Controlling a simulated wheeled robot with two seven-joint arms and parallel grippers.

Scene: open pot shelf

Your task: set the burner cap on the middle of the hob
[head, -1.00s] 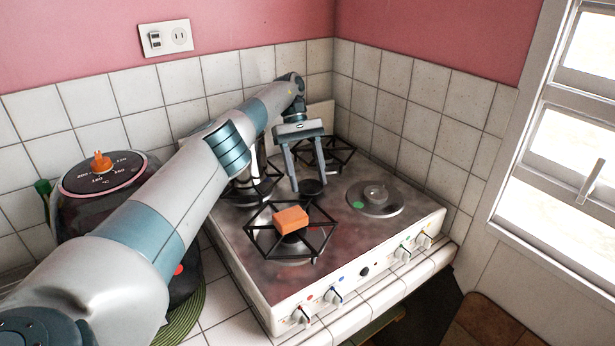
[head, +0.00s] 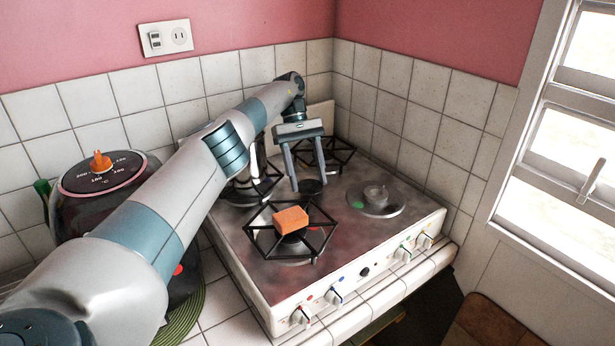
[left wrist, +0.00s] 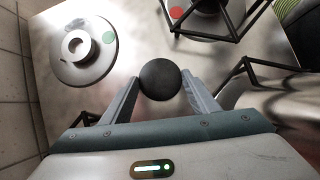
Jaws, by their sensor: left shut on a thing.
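The burner cap (head: 311,187) is a small round black disc near the middle of the hob (head: 250,252). My left gripper (head: 309,184) points down over the hob with its two fingers on either side of the cap, shut on it. In the left wrist view the cap (left wrist: 160,80) sits between the fingertips, with its round top showing. I cannot tell whether its underside touches the hob surface. My right gripper is not in view.
An orange block (head: 291,219) lies on the front left pot grate (head: 262,240). More grates stand behind. A bare burner (head: 376,196) is on the right. A dark round appliance (head: 100,178) stands left of the hob. Tiled walls close off the back.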

